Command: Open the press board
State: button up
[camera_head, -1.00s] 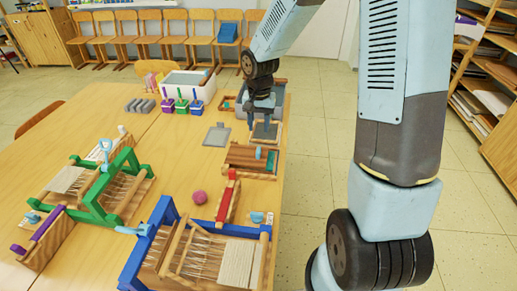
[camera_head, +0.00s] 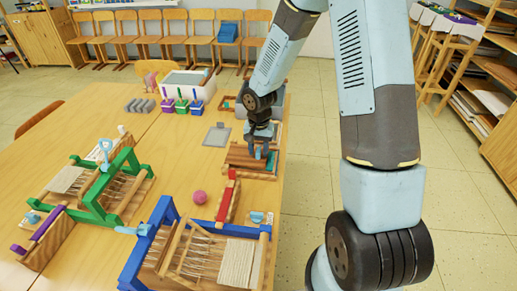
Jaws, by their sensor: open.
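A brown wooden board in a tray-like frame (camera_head: 236,155), which looks like the press board, lies flat near the table's right edge. In the earlier frame a small teal piece stands on its right part; now my gripper partly hides that area. My gripper (camera_head: 263,150) points down at the board's right part, with its fingers close to the teal piece. The jaws are open. Whether they touch the piece or lie around it is too small to tell.
Behind my gripper is a framed grey panel (camera_head: 277,131). A loose grey plate (camera_head: 216,135) lies to the left. A red-topped wooden piece (camera_head: 229,198), a pink ball (camera_head: 199,197) and blue (camera_head: 130,268) and green (camera_head: 128,163) looms stand nearer. The floor right of the table is clear.

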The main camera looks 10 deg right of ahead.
jog(key=shift+c, duration=0.3)
grip_shut()
dwell(0.3)
